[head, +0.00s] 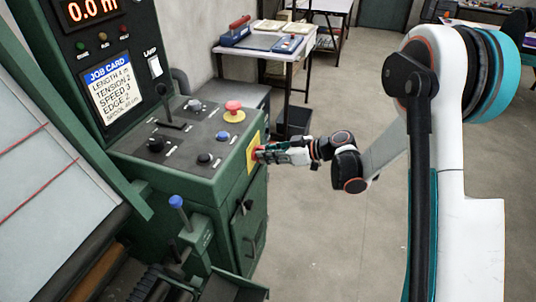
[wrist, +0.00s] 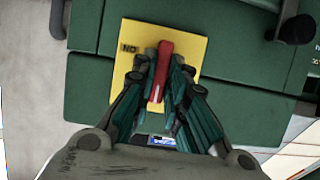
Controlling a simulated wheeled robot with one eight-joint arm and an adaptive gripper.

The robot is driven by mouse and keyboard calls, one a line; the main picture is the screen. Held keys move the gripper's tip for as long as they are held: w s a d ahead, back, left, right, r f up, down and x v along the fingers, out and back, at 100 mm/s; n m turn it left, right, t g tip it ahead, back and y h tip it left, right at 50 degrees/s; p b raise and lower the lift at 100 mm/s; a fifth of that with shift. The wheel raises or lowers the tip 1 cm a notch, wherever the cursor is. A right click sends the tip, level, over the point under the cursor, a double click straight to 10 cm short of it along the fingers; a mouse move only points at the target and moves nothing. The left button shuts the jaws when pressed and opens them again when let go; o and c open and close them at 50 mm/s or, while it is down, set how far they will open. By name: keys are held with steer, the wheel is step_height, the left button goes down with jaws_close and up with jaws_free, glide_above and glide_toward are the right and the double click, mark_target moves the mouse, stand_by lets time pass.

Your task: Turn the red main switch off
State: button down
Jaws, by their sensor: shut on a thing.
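The red main switch handle (wrist: 160,70) sits on a yellow plate (wrist: 190,28) on the green machine. In the wrist view the handle runs nearly up and down the picture, leaning slightly. Black lettering, apparently ON upside down, is left of the handle; any other marking is hidden. My gripper (wrist: 163,62) is shut on the handle, one finger on each side. In the head view my gripper (head: 266,154) reaches from the right to the yellow plate (head: 253,147) on the cabinet's side, covering most of the handle.
The green console (head: 190,135) carries a red mushroom button (head: 233,107), several knobs and a job card (head: 109,86). A blue-topped lever (head: 176,202) stands in front. A worktable (head: 266,45) is at the back. The floor (head: 325,235) right of the cabinet is clear.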

stand_by(0.3)
steer(key=c, duration=1.6)
jaws_free()
steer(key=shift+a, duration=0.1)
steer(key=v, duration=1.2)
steer(key=s+d+r+m+h, duration=0.2)
steer(key=s+r+m+h, duration=0.5)
steer(key=s, duration=0.4)
steer(key=s+d+r+m+t+h, duration=0.1)
steer(key=s+d+m+h, duration=0.1)
steer(key=s, duration=0.6)
steer(key=s+d+r+m+t+h, duration=0.1)
steer(key=s+d+r+m+h, duration=0.1)
steer(key=s, duration=0.6)
steer(key=d+m+h, duration=0.1)
steer(key=d+m, duration=0.1)
steer(key=d, duration=0.1)
steer(key=shift+d+m+t+h, duration=0.2)
steer(key=shift+m+t+h, duration=0.1)
steer(key=shift+m, duration=0.1)
